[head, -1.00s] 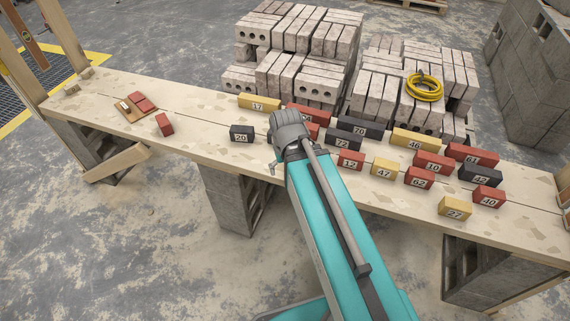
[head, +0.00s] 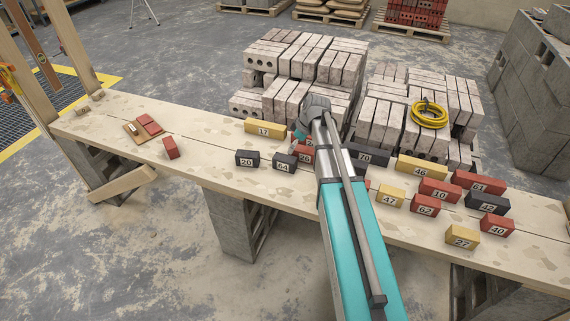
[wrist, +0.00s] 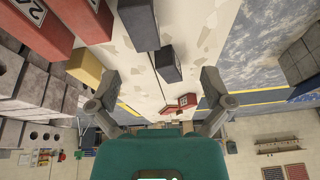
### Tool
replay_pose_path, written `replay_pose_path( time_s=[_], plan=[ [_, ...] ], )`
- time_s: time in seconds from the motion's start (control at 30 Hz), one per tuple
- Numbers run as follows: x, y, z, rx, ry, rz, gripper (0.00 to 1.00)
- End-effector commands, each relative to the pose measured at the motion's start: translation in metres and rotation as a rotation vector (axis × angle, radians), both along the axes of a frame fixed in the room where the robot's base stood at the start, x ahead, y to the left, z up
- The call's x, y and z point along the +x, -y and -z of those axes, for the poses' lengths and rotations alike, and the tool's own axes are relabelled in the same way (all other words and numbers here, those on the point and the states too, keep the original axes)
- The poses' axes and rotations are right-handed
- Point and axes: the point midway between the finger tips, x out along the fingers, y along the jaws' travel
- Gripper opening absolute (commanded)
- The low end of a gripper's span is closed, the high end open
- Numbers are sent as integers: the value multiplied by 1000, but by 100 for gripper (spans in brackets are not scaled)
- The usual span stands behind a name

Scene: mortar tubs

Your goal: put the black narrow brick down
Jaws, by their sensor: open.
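Two small black bricks stand side by side on the plank bench, number 64 (head: 284,162) and number 20 (head: 247,158) to its left. I cannot tell for sure which is the black narrow brick of the task; both stand apart from my gripper. In the wrist view, two black bricks show, a nearer one (wrist: 138,22) and a farther one (wrist: 167,62). My gripper (wrist: 160,77) is open, with nothing between its fingers. In the head view it is raised above the bench, behind and right of brick 64, with its fingers mostly hidden.
A yellow brick 17 (head: 265,127) lies behind the black ones. A red brick 26 (head: 305,154) is close on the right. More red, yellow and black bricks crowd the bench's right half. Grey block stacks (head: 300,75) stand behind.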

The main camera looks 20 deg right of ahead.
Motion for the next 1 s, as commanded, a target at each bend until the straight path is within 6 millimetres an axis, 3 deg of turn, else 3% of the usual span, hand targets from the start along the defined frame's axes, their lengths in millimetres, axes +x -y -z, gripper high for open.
replay_pose_path(
  time_s=[0.03, 0.2, 0.67, 1.0],
  plan=[
    [11, 6, -1, 4, 18, -26, 100],
    [22, 13, -2, 8, 56, -84, 100],
    [22, 13, 0, 7, 60, -90, 100],
    [27, 7, 21, 7, 60, -90, 100]
  ],
)
